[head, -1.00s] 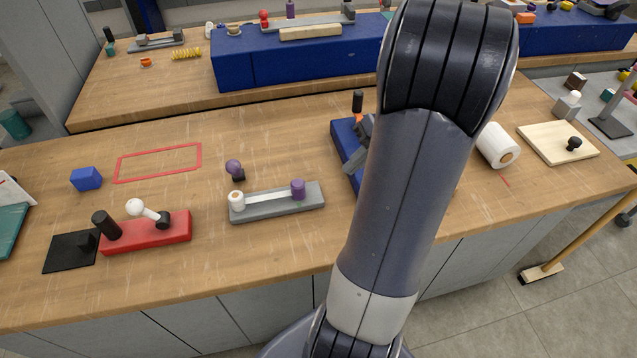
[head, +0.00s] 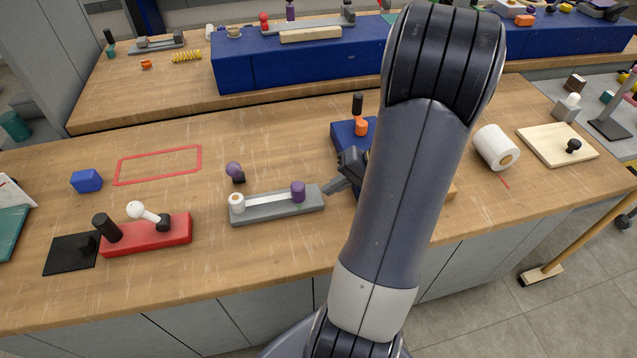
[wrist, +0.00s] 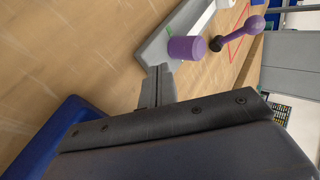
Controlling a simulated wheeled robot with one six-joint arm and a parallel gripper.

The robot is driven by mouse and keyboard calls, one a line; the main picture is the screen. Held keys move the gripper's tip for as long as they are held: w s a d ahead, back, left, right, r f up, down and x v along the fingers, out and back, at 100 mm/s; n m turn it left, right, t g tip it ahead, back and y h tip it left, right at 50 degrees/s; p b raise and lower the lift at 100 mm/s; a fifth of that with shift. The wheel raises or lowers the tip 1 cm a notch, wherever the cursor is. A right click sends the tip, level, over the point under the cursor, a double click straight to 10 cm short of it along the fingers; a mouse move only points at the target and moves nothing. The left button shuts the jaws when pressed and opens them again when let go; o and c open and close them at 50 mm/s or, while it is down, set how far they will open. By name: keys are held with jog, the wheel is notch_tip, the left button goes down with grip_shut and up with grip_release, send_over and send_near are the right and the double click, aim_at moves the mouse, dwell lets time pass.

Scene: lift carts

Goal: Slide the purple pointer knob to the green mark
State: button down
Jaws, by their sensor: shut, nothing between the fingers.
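A purple cylindrical knob (head: 298,191) stands upright at the right end of a white strip on a grey rail (head: 276,209). In the wrist view the purple knob (wrist: 186,49) stands just beyond my fingertips. My gripper (head: 329,188) is shut and empty, just right of the knob and close to the rail's right end. It also shows in the wrist view (wrist: 158,80). A gap seems to remain between fingertips and knob; contact is not visible.
A purple ball knob (head: 233,168) on a black base stands behind the rail. A red block (head: 150,236) with a white-knobbed lever lies to the left. A blue fixture (head: 345,133) stands behind my gripper. The wood before the rail is clear.

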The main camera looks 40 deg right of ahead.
aim_at(298, 191)
jog(key=shift+w+a+r+p, duration=0.1)
jog(key=shift+w+a+p, duration=0.05)
jog(key=shift+w+a, duration=0.5)
jog(key=shift+w+a+r+p, duration=0.15)
jog(key=shift+w+a, duration=0.25)
jog(key=shift+a, duration=0.35)
jog(key=shift+f, duration=0.1)
jog(key=shift+w+a+b, duration=0.35)
jog(key=shift+a+b, duration=0.2)
jog(key=shift+b, duration=0.2)
jog(key=shift+d, duration=0.1)
